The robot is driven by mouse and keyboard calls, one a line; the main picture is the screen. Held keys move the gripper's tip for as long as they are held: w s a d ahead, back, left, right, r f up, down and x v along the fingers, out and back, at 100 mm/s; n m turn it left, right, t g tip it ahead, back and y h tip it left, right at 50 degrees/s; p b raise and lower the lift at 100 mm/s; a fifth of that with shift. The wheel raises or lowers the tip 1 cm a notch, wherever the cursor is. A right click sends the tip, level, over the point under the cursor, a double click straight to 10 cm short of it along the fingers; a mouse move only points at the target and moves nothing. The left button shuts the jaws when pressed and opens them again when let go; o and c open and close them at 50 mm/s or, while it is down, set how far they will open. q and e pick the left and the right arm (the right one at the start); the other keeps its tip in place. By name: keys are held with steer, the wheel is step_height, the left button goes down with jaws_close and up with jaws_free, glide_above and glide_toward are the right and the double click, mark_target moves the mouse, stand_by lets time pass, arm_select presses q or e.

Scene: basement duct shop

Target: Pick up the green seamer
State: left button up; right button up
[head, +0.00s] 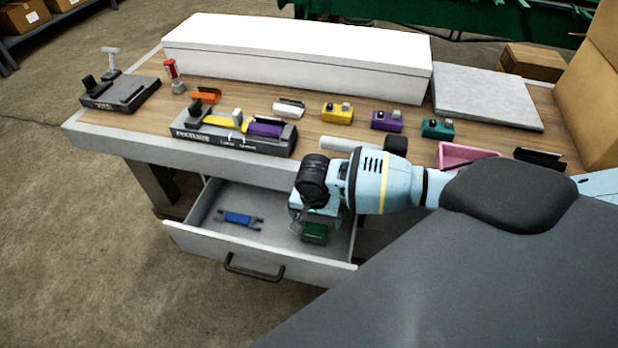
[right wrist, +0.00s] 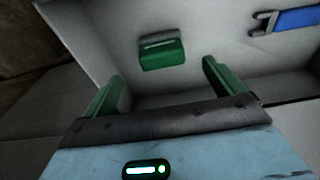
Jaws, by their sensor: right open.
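The green seamer (head: 315,233) lies in the open drawer, toward its right side. It also shows in the right wrist view (right wrist: 162,54), ahead of the fingers and roughly centred between them, with a grey strip along its upper edge. My right gripper (head: 302,217) points down over the drawer, open and empty. Its two green fingers (right wrist: 160,84) stand apart with the seamer beyond their tips and not visibly touched. In the head view my right gripper partly covers the seamer's surroundings. My left gripper is not in view.
A blue tool (head: 240,219) lies left of the seamer in the drawer (head: 205,239). The drawer walls stand close around my right gripper. The workbench (head: 130,135) above holds several coloured blocks, a black-based fixture (head: 225,142) and a long white box (head: 295,55).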

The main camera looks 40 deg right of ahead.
mark_target(315, 226)
steer(key=shift+s+d+f, duration=0.1)
steer(key=shift+f, duration=0.35)
steer(key=shift+f+b, duration=0.3)
steer(key=shift+f, duration=0.55)
steer(key=shift+w+d+f+b, duration=0.1)
steer(key=shift+w+f+b, duration=0.1)
steer(key=shift+f, duration=0.55)
steer(key=shift+w+d+f+b, duration=0.1)
steer(key=shift+w+f+b, duration=0.05)
steer(key=shift+f, duration=0.6)
steer(key=shift+w+f+b, duration=0.15)
steer(key=shift+f+b, duration=0.05)
steer(key=shift+f, duration=0.9)
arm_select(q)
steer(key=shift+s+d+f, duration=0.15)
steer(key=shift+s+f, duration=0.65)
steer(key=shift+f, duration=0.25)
arm_select(e)
steer(key=c, duration=1.2)
steer(key=shift+r, duration=0.1)
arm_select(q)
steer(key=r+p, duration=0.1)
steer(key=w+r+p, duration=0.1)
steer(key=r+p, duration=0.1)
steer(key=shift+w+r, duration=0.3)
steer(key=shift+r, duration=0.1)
arm_select(e)
step_height(315, 226, up, 18)
